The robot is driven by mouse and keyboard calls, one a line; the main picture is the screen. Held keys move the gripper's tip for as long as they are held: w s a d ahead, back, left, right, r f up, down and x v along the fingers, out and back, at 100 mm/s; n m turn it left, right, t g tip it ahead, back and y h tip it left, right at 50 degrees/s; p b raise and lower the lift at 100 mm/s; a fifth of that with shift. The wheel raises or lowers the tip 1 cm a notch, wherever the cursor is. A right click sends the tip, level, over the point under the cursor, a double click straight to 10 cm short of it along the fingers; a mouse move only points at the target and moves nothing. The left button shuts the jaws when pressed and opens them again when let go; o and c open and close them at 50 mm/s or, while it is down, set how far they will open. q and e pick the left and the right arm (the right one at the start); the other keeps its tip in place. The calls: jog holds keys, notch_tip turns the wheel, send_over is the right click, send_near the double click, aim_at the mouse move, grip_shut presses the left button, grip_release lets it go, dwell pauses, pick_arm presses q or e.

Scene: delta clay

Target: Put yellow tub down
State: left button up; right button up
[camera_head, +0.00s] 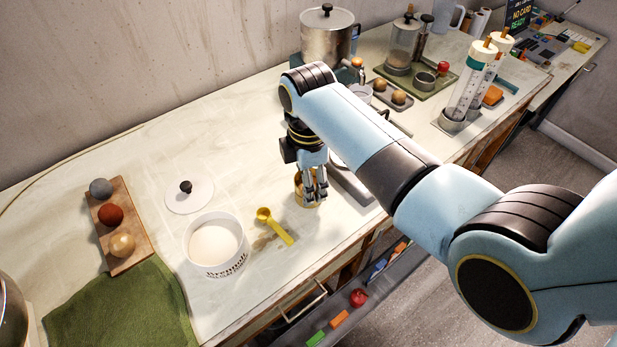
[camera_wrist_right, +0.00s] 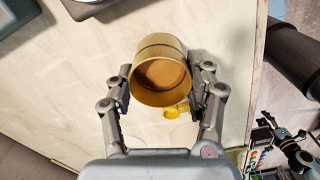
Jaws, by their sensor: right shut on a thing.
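The yellow tub (camera_head: 299,188) is a small golden cylinder near the middle of the counter. In the right wrist view the tub (camera_wrist_right: 155,97) sits between both fingers, with its round brown end facing the camera. My right gripper (camera_head: 313,190) points down and is shut on the tub; it also shows in the right wrist view (camera_wrist_right: 160,68). The fingers hide part of the tub in the head view. I cannot tell whether its bottom touches the counter.
A yellow scoop (camera_head: 275,227) and a white tub of powder (camera_head: 217,262) lie to the left of the gripper. A white lid (camera_head: 188,196), a wooden board with balls (camera_head: 135,245) and a green cloth (camera_head: 120,310) are farther left. A large metal pot (camera_head: 326,42) stands behind.

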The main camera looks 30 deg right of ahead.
jog(key=o, duration=1.4)
jog(key=shift+f, duration=0.1)
notch_tip(320, 180, up, 12)
jog(key=shift+b, duration=0.4)
jog(key=shift+s, duration=0.1)
